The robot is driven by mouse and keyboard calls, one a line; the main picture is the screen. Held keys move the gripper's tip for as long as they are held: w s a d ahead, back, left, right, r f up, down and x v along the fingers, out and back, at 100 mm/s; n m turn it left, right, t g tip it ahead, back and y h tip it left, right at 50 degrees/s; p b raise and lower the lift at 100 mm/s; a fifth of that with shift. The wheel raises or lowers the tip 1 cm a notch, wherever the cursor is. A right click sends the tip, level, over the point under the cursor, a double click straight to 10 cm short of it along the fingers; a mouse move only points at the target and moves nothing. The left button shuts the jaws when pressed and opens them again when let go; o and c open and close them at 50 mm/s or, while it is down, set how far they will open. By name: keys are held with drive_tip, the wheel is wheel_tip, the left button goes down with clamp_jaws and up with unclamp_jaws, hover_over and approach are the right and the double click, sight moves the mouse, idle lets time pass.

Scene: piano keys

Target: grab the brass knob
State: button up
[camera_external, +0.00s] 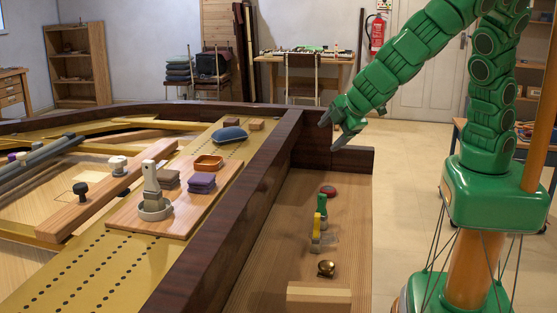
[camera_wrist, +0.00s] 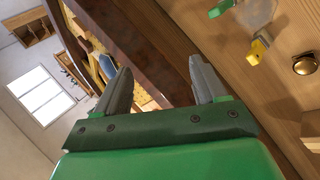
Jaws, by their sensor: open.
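The brass knob (camera_external: 326,268) is small and round and stands on the wooden shelf inside the piano's right end, near the front. In the wrist view the brass knob (camera_wrist: 305,65) shows at the right edge, beyond and to the right of the fingers. My gripper (camera_external: 335,133) is open and empty, above the far end of the shelf, well behind and above the knob. In the wrist view my gripper (camera_wrist: 160,88) has its two grey fingers spread apart with nothing between them but the dark piano rim behind.
A yellow-handled piece (camera_external: 316,232), a green piece (camera_external: 321,207) and a red disc (camera_external: 328,191) stand in line behind the knob. A pale wooden block (camera_external: 319,297) lies in front of it. The dark piano rim (camera_external: 235,205) rises along the shelf's left side.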

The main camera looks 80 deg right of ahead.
drive_tip(key=a+f+n+t+h, duration=0.1)
drive_tip(key=a+f+n+t, duration=0.15)
drive_tip(key=f+n, duration=0.35)
drive_tip(key=n+t+y, duration=0.5)
drive_tip(key=n+y, duration=0.1)
drive_tip(key=n, duration=1.5)
approach(329, 264)
drive_tip(key=x, duration=0.3)
drive_tip(key=shift+x, duration=3.85)
drive_tip(key=shift+a+f, duration=0.1)
drive_tip(key=c, duration=1.2)
drive_tip(key=shift+o, duration=0.2)
